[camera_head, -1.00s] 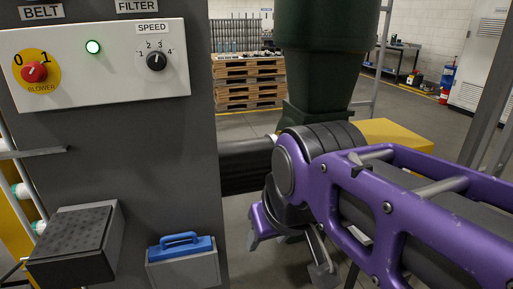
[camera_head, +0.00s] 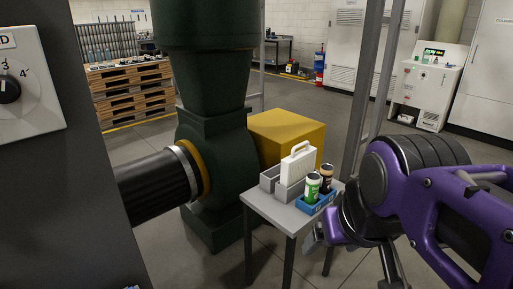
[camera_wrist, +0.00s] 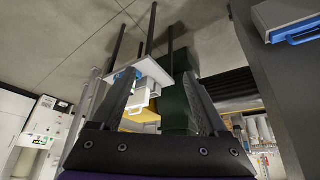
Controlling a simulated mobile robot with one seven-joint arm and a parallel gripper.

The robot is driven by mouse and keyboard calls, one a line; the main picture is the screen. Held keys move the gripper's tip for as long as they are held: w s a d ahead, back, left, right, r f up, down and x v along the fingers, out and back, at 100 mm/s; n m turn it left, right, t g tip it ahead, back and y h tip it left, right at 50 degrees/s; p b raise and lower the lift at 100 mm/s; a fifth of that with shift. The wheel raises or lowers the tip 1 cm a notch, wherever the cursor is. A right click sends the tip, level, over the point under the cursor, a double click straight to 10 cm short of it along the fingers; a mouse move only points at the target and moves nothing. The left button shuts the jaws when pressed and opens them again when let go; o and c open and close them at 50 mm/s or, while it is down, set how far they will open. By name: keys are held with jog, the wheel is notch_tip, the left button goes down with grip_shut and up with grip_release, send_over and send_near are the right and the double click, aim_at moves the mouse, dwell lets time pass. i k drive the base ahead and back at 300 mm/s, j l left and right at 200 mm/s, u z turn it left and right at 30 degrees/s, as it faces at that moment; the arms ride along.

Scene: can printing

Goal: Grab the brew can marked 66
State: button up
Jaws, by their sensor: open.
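Two cans stand in a small blue tray (camera_head: 320,207) on a small grey table (camera_head: 268,199) in the head view. One is a green can with a white band (camera_head: 312,187); the other is a dark can with a copper-coloured band (camera_head: 326,178). No number 66 is readable on either. My gripper is at the right of the table in the head view, partly hidden by my purple arm. In the wrist view my gripper (camera_wrist: 159,78) is open and empty, its two fingers apart. The table (camera_wrist: 152,66) shows upside down beyond them, with the cans not clearly visible.
A white case (camera_head: 297,166) stands in a grey holder on the table behind the cans. A yellow box (camera_head: 290,132) and a dark green blower (camera_head: 213,150) stand behind and left. A grey metal post (camera_head: 378,85) rises behind my arm.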

aim_at(326, 169)
jog(key=z, duration=0.45)
jog(key=i+l+u, duration=0.15)
jog(key=u, duration=0.75)
jog(key=i+l+u, duration=0.1)
jog(key=l+u, duration=0.15)
jog(key=l, duration=0.15)
jog(key=l+u, duration=0.5)
jog(key=l, duration=0.7)
jog(key=k+l, duration=0.25)
jog(key=l, duration=0.25)
jog(key=k+j, duration=0.2)
jog(key=i+l, duration=0.5)
jog(key=l, duration=0.1)
